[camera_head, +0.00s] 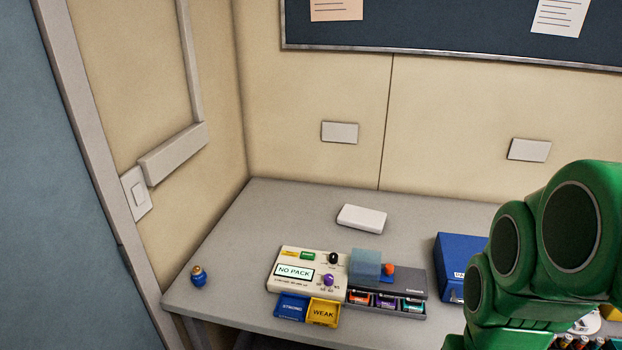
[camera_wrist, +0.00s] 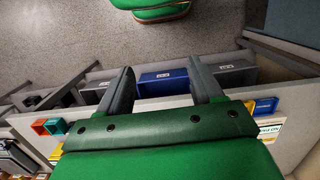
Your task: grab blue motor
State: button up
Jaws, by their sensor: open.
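A small blue cylinder with a brass-coloured top (camera_head: 198,275), which looks like the blue motor, stands upright near the left front edge of the grey table (camera_head: 225,225). Nothing touches it. I cannot make it out in the wrist view. My gripper (camera_wrist: 162,69) shows in the wrist view with its two dark fingers wide apart and nothing between them. In the head view only my green arm shows at the right, far from the blue cylinder, and the gripper itself is not visible there.
A pump tester (camera_head: 293,271) reading NO PACK has a blue STRONG tray (camera_head: 291,309) and a yellow WEAK tray (camera_head: 323,313) in front. A cell rack (camera_head: 405,279), white box (camera_head: 361,218) and blue box (camera_head: 452,258) stand nearby. The table's left part is clear around the cylinder.

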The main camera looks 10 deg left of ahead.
jog(key=w+a+f+n+t, duration=0.1)
jog(key=w+a+t, duration=0.1)
jog(key=w+a, duration=0.95)
jog(key=w+a+f+n+t, duration=0.1)
jog(key=w+a+n, duration=0.1)
jog(key=w+a, duration=1)
jog(key=n+t+y, duration=0.2)
jog(key=n+y, duration=0.1)
jog(key=n, duration=0.1)
send_over(196, 268)
jog(key=s+d, duration=0.1)
jog(key=f, duration=1.1)
jog(key=shift+s, duration=0.2)
jog(key=shift+h, duration=0.3)
jog(key=shift+x, duration=3.75)
